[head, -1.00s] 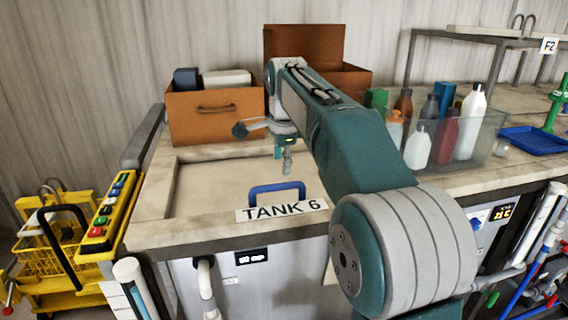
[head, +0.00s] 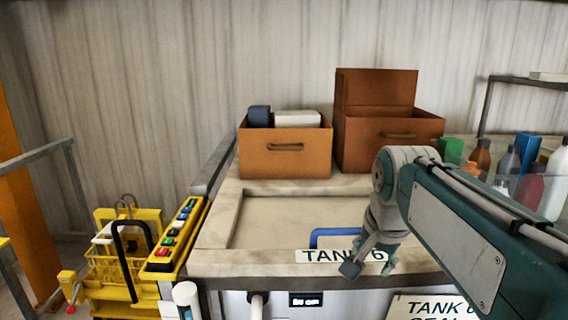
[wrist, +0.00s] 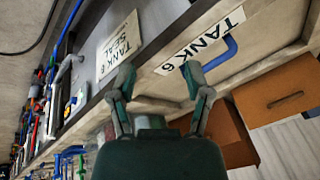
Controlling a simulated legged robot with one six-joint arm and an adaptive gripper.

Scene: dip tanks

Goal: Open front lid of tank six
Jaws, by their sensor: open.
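Tank six has a pale recessed lid (head: 270,222) in its worktop, lying flat and closed. A blue bar handle (head: 335,232) stands at the lid's front edge, behind the white TANK 6 label (head: 313,256). The handle also shows in the wrist view (wrist: 227,50), upper right of my fingers. My gripper (wrist: 158,76) is open and empty, with both fingers apart. In the head view my gripper (head: 371,264) is at the tank's front edge, overlapping the label's right end. My arm hides the handle's right part.
Two brown boxes, one closer to the left (head: 285,160) and one with a raised flap (head: 390,145), stand behind the lid. Several bottles (head: 508,163) are at right. A yellow trolley (head: 125,255) stands left of the tank. A TANK 6 SEAL sign (head: 435,306) is on the front.

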